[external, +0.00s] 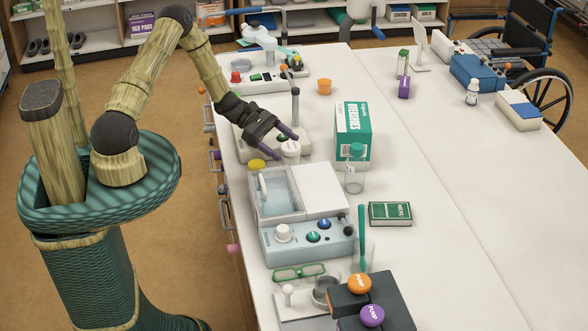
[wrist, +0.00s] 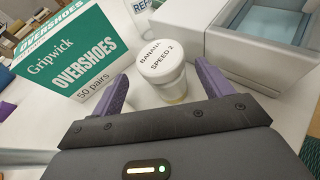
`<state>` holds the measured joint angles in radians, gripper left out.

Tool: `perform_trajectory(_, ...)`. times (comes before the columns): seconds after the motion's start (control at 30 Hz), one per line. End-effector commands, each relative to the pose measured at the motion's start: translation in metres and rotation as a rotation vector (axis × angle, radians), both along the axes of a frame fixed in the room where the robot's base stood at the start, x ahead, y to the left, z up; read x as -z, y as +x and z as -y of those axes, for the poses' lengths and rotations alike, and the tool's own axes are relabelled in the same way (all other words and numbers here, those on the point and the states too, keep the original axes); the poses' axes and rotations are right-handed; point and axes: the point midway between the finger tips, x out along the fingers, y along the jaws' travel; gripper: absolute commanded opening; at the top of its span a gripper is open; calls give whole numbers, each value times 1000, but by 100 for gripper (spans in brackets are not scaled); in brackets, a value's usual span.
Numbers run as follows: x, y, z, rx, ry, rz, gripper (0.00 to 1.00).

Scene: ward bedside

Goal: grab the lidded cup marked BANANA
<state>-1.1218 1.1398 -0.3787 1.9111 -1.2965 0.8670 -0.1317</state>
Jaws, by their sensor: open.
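I cannot tell how far the cup sits between the fingers.
A green-and-white overshoes box (external: 353,133) stands close to the right, also in the wrist view (wrist: 70,55). A clear bottle with a green top (external: 355,170) is beside it. A pale device (external: 320,188) stands nearer the camera. A yellow-topped item (external: 256,165) is left of the cup.

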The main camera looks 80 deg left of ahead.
Motion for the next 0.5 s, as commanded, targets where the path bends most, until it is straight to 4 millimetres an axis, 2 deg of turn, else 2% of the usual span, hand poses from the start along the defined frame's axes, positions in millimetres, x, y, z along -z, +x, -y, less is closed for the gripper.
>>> perform_trajectory(0.17, 0, 3, 4, 2, -1, 0, 79)
perform_trajectory(0.5, 15, 31, 35, 2, -1, 0, 79)
